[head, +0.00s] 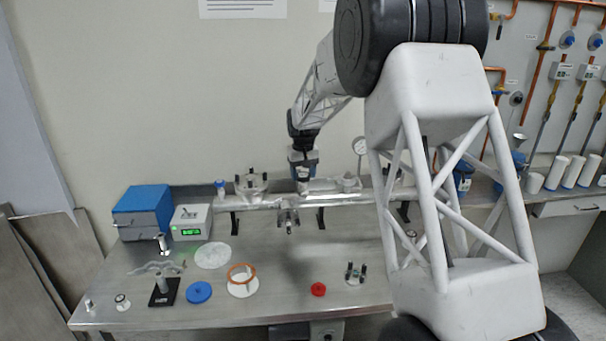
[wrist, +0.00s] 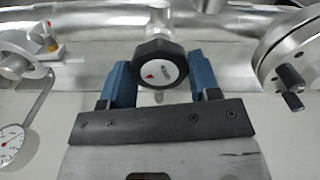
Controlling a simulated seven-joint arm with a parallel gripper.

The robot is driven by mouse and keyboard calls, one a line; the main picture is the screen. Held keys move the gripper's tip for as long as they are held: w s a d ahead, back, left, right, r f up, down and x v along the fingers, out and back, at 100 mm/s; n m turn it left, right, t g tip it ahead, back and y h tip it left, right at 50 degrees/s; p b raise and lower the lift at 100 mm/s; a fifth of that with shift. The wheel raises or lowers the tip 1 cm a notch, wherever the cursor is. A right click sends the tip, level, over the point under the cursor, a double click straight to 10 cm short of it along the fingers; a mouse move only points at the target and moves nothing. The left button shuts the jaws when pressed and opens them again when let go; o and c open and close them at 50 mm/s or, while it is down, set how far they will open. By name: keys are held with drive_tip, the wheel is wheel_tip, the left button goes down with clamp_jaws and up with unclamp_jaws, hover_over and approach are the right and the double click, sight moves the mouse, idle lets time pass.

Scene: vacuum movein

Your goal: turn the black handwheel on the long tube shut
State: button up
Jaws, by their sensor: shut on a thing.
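The long silver tube (head: 262,202) lies horizontally on black supports along the back of the bench in the head view. It also runs across the top of the wrist view (wrist: 90,22). The black handwheel (wrist: 150,50) has a white centre with a small red mark and sits on a valve on the tube. My gripper (wrist: 161,76) is shut on the handwheel, one blue finger on each side of it. In the head view my gripper (head: 304,182) reaches down to the tube from above, and the handwheel is hidden behind it.
A round flange with black knobs (wrist: 283,72) is close by on the right in the wrist view. A dial gauge (wrist: 10,142) is at lower left. A blue box (head: 140,210), a green-display unit (head: 190,222) and a red disc (head: 318,289) are on the bench.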

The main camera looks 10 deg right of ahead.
sight(303, 175)
drive_tip(key=shift+m, duration=2.3)
drive_tip(key=o, duration=0.9)
drive_tip(key=shift+r, duration=3.9)
